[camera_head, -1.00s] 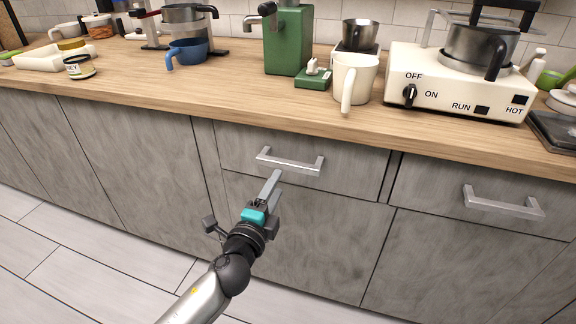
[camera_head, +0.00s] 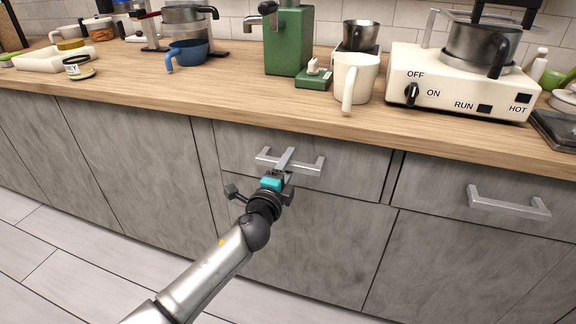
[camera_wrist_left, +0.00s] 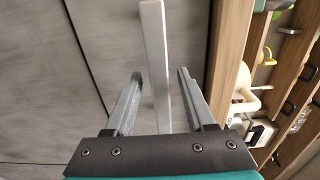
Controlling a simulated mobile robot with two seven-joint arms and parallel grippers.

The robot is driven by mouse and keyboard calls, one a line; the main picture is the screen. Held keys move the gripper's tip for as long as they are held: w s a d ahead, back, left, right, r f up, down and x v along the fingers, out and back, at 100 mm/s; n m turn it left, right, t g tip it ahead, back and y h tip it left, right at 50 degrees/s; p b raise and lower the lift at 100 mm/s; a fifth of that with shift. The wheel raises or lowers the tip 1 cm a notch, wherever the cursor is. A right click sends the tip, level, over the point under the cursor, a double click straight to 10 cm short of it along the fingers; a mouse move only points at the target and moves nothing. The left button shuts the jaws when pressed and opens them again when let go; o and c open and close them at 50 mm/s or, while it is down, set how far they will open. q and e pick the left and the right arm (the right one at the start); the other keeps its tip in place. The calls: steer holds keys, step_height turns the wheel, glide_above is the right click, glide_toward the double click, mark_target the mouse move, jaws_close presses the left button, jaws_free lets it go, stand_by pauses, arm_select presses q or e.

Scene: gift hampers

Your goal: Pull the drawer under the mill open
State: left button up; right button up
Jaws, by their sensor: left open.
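The green machine (camera_head: 289,42), which looks like the mill, stands on the counter. Below it is a grey drawer (camera_head: 350,167), shut and flush with the cabinet front. Its silver bar handle (camera_head: 308,168) is partly covered by my left gripper (camera_head: 286,157). The gripper is open, with its fingers at the left half of the handle. In the left wrist view, the handle bar (camera_wrist_left: 154,45) runs between the two fingers of the left gripper (camera_wrist_left: 160,78), with a gap on each side. My right gripper is in neither view.
The wooden counter (camera_head: 180,98) overhangs just above the drawer. A second drawer handle (camera_head: 508,203) sticks out at the right. A cream mug (camera_head: 355,75) and a cream hot-plate unit (camera_head: 450,90) stand near the counter's edge. The floor in front is clear.

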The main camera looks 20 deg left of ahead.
arm_select(q)
jaws_close()
stand_by(0.3)
stand_by(1.1)
